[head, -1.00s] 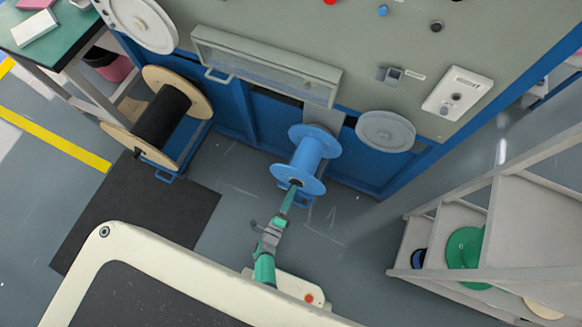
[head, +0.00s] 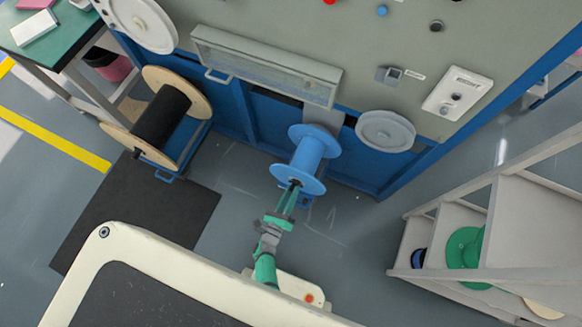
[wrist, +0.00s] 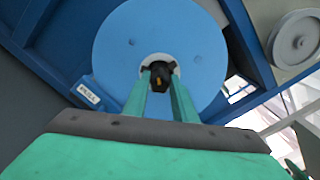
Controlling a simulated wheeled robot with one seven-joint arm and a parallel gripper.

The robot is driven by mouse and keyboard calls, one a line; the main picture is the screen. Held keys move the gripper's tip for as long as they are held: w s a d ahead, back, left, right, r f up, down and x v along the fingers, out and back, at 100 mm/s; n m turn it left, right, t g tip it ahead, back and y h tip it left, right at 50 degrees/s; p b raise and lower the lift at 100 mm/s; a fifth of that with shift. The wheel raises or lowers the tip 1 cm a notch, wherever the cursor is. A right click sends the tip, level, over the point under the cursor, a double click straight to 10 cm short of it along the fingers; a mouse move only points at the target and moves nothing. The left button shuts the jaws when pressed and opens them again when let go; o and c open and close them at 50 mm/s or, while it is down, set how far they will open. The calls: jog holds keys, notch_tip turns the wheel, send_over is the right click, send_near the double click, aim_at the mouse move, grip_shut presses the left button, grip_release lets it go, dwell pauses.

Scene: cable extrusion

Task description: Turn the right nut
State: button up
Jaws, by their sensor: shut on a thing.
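The right nut (wrist: 160,71) is a dark piece with a small yellow mark at the centre of the blue spool (wrist: 120,45). In the wrist view my gripper (wrist: 160,76) has its two green fingers on either side of the nut, shut on it. In the head view the blue spool (head: 308,158) is mounted low on the machine's front, with my gripper (head: 294,187) at its near flange. The nut is a small dark spot there, partly hidden by the fingers.
A wooden-flanged spool of black cable (head: 163,116) stands at the left above a black mat (head: 130,215). A grey wheel (head: 386,131) is on the machine right of the blue spool. A shelf with green spools (head: 467,245) stands at the right. Grey floor is free around my arm.

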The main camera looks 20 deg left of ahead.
dwell(0.4)
jog(key=o, duration=1)
jog(key=shift+o, duration=0.2)
jog(key=s, duration=1.1)
jog(key=shift+a, duration=0.15)
